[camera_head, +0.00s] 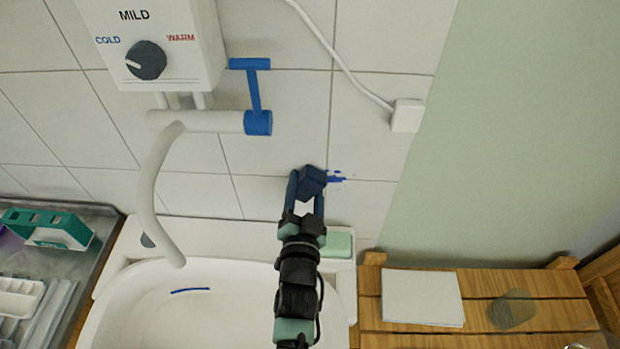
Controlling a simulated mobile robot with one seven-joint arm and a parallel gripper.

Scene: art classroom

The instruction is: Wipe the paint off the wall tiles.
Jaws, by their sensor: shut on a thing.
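White wall tiles (285,150) cover the wall behind the sink. A blue paint mark (337,179) with small spots shows on the tiles, just right of my gripper. My gripper (306,190) is shut on a dark blue block-like thing (313,180), perhaps a sponge or cloth. The held thing is at or very close to the tiles, beside the paint; I cannot tell if it touches them. It may hide part of the paint.
A white sink (230,310) with a blue streak inside lies below. A faucet with a blue lever (254,92) and a water heater (150,45) are at upper left. A green soap-like block (338,245) sits on the sink's rim. A wooden table (480,300) with paper stands right.

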